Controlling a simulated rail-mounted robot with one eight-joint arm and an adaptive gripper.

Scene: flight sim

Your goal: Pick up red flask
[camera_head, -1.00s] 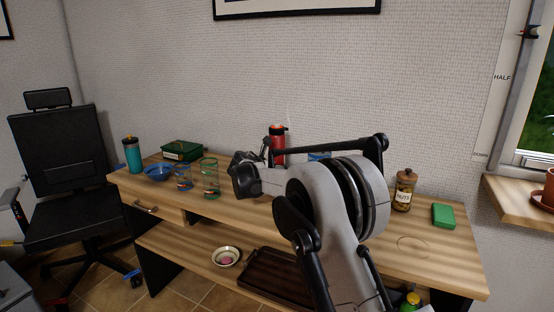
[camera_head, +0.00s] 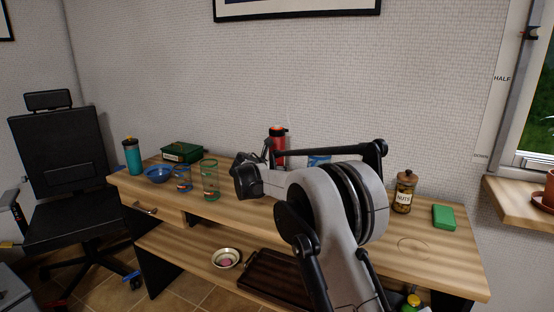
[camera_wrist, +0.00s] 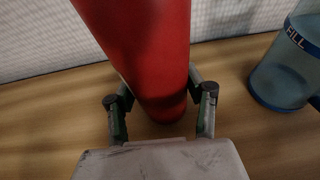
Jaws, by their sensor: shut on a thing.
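The red flask (camera_head: 278,146) with a black lid stands at the back of the wooden desk near the wall, partly hidden by my arm in the head view. In the wrist view the red flask (camera_wrist: 150,50) fills the upper middle, its lower end near the desk top. My gripper (camera_wrist: 160,108) has one finger on each side of the flask's lower body and is shut on it. In the head view my gripper (camera_head: 262,160) is at the flask, its fingertips mostly hidden. Whether the base touches the desk is hard to tell.
A clear blue container (camera_wrist: 285,75) stands close on the right in the wrist view. Left on the desk are glasses (camera_head: 210,180), a blue bowl (camera_head: 158,173), a teal bottle (camera_head: 132,157) and a green box (camera_head: 182,152). A nuts jar (camera_head: 404,192) and green block (camera_head: 443,216) are right.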

